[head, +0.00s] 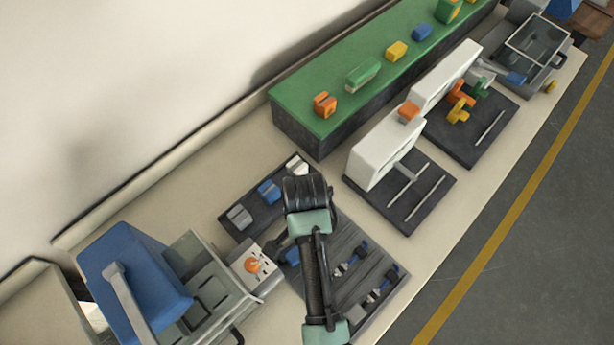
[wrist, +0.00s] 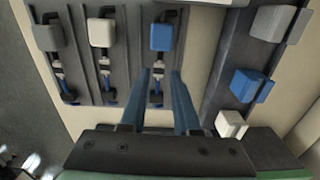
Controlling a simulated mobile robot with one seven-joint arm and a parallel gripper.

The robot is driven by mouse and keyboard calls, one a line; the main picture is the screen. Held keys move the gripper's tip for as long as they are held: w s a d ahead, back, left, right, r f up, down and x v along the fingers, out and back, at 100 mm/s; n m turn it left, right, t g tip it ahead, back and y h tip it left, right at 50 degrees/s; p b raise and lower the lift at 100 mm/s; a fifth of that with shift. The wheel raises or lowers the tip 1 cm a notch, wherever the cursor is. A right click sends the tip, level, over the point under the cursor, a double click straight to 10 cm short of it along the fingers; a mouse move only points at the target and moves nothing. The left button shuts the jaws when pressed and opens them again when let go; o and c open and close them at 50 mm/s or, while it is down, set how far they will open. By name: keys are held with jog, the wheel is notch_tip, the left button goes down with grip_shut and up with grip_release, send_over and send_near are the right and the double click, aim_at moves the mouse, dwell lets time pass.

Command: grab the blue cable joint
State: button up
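In the wrist view a blue cable joint (wrist: 163,37) sits at the end of a slotted dark tray, with a thin cable and dark clips in line below it. My gripper (wrist: 160,75) has two blue fingers, apart, with nothing between them. Their tips point toward the blue joint and appear short of it. Another blue block (wrist: 247,85) lies in a dark holder on the right, between a grey block (wrist: 272,23) and a white block (wrist: 230,123). In the head view my arm covers part of the slotted tray (head: 385,295), and my fingers cannot be made out.
A grey joint (wrist: 48,38) and a white joint (wrist: 103,32) share the slotted tray. In the head view, a blue machine (head: 135,275) stands left, white upright fixtures (head: 385,150) right, and a green-topped block (head: 310,110) behind. Bare table lies left of the holder.

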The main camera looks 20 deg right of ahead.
jog(key=shift+f+p, duration=0.3)
jog(key=shift+f, duration=3.2)
grip_shut()
